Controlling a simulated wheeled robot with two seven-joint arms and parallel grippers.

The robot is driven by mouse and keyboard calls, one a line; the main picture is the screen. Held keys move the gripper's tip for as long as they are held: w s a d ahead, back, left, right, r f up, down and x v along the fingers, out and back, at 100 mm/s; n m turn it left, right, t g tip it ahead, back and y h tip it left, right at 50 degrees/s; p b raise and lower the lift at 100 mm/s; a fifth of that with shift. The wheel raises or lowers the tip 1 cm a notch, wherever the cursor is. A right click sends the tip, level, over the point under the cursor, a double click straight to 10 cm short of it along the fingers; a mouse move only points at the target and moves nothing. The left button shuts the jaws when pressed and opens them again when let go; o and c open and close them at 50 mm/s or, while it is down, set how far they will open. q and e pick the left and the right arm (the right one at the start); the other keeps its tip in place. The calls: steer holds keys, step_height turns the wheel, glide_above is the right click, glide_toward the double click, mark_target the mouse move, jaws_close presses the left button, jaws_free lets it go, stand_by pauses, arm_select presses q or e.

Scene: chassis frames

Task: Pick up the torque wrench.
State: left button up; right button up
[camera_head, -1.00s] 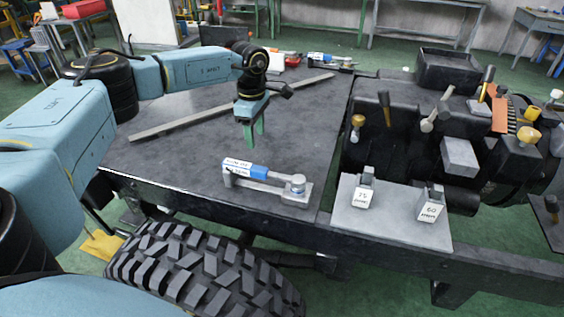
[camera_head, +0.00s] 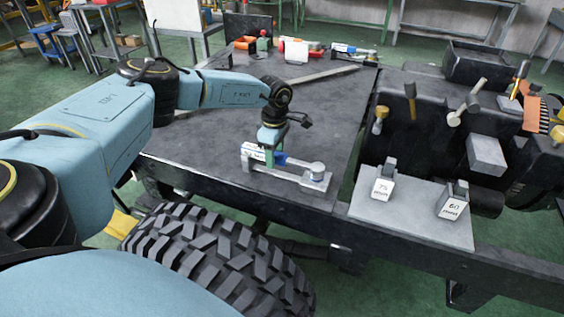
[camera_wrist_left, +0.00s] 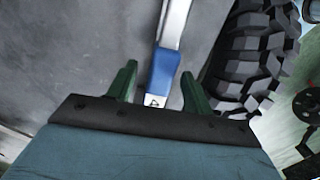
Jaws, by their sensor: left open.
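The torque wrench (camera_head: 298,163) lies near the front edge of the dark table, on a low grey holder (camera_head: 272,175). It has a blue grip, a pale shaft and a round head at its right end. My left gripper (camera_head: 269,156) points down at the blue grip, its green fingers partly hiding the grip and a white label. In the left wrist view the wrench (camera_wrist_left: 163,68) runs between the two fingers of the left gripper (camera_wrist_left: 158,72), which stand apart with gaps on both sides. My right gripper is not in view.
A long grey bar (camera_head: 318,76) lies across the back of the table. To the right, a grey plate (camera_head: 411,214) carries two labelled blocks (camera_head: 383,182). Beyond it stands dark machinery with several tools. A large tyre (camera_head: 215,262) sits below the table's front edge.

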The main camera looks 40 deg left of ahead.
arm_select(q)
steer(key=shift+f, duration=0.3)
steer(key=shift+c, duration=0.3)
jaws_close()
steer(key=shift+r, duration=0.1)
